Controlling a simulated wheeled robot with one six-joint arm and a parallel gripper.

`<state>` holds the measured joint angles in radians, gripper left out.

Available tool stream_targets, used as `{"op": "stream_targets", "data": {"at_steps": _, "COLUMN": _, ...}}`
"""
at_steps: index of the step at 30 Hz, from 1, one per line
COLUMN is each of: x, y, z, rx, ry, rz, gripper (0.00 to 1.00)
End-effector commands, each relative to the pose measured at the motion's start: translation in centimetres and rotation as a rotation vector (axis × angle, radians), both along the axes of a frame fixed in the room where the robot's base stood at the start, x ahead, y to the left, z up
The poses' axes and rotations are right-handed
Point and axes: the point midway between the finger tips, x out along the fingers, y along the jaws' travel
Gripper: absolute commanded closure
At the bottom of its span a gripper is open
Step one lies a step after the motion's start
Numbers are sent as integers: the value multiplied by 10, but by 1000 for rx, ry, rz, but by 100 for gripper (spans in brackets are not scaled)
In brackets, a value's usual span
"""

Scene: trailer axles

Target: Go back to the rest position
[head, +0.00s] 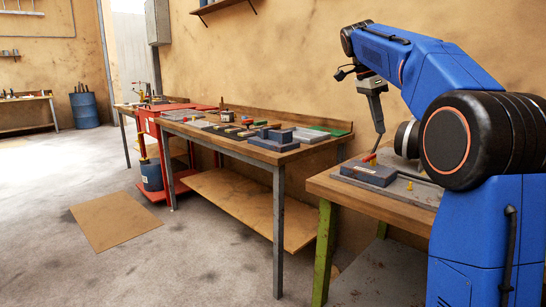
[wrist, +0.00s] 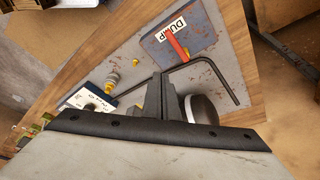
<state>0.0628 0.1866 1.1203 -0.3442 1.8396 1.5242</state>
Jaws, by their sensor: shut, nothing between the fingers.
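My gripper (head: 380,130) points down over the right-hand bench (head: 330,187) in the head view. In the wrist view its fingers (wrist: 160,88) are together with nothing between them. A blue-grey block marked "DUMP" (wrist: 190,28) with a red lever (wrist: 177,46) lies beyond the fingertips on a grey plate. The same block (head: 366,176) is below the gripper in the head view. A black bent rod (wrist: 221,80) lies beside the block and passes behind the fingers. A round dark-and-light part (wrist: 202,108) is right of the fingers, partly hidden by my gripper's body.
A brass fitting (wrist: 112,80) and a white-labelled block (wrist: 88,100) lie left of the fingers. A longer bench (head: 240,147) with several blocks and parts stands left in the head view. A red cart (head: 150,125) stands beyond it. The floor at left is clear around a brown mat (head: 115,219).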

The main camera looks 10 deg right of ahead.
Motion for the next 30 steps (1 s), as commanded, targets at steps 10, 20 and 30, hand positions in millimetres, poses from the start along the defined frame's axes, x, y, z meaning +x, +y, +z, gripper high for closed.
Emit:
{"op": "stream_targets", "data": {"at_steps": 10, "x": -74, "y": 26, "z": -26, "rx": 48, "ry": 12, "rz": 366, "gripper": 100}}
{"op": "stream_targets", "data": {"at_steps": 20, "x": -156, "y": 54, "z": -79, "rx": 72, "ry": 9, "rz": 748, "gripper": 100}}
{"op": "stream_targets", "data": {"at_steps": 30, "x": -243, "y": 82, "z": -156, "rx": 59, "ry": -11, "rz": 1121, "gripper": 100}}
